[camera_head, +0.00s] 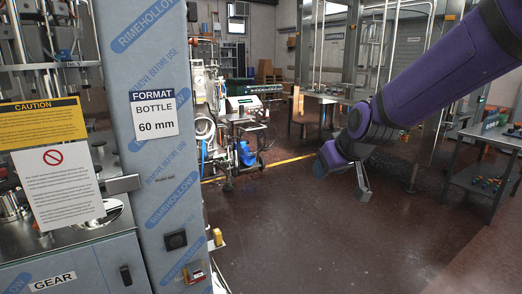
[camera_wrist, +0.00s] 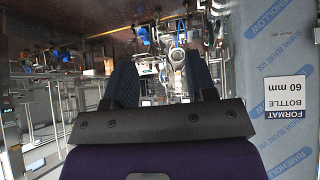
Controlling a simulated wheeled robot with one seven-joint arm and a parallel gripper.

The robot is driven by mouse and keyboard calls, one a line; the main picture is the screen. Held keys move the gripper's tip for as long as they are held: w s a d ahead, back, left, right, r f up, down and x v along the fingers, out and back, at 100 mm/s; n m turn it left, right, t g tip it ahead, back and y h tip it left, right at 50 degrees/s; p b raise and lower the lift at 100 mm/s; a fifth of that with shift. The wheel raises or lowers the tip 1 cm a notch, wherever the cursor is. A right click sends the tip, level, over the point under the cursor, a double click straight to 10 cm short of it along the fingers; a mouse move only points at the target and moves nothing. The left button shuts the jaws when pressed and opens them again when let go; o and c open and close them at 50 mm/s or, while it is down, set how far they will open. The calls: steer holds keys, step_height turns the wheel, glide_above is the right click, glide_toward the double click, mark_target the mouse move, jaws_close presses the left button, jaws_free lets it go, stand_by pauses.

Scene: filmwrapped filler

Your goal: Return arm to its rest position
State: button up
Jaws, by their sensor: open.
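My purple arm (camera_head: 440,75) reaches in from the upper right of the head view. My gripper (camera_head: 345,178) hangs at its end over the open floor, clear of the machine and the tables. In the wrist view my gripper (camera_wrist: 162,85) shows its two dark fingers spread apart, with nothing held between them.
A film-wrapped machine column (camera_head: 155,150) with a "FORMAT BOTTLE 60 mm" sign stands at the left. Left of it is a filler with caution notices. A table (camera_head: 484,190) with small coloured parts stands at the right. The dark red floor (camera_head: 310,240) between is clear.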

steer(key=s+d+r+m+h, duration=0.1)
steer(key=s+d, duration=0.3)
steer(key=s, duration=0.5)
steer(key=s+d+r+m+g, duration=0.1)
steer(key=s+d+r+m, duration=0.1)
steer(key=s+d, duration=0.3)
steer(key=s+d+r+m+g+h, duration=0.1)
steer(key=s+d+r, duration=0.2)
steer(key=s, duration=1.1)
steer(key=shift+d+r+m+h, duration=0.2)
steer(key=shift+d+m+h, duration=0.1)
steer(key=shift+d, duration=0.65)
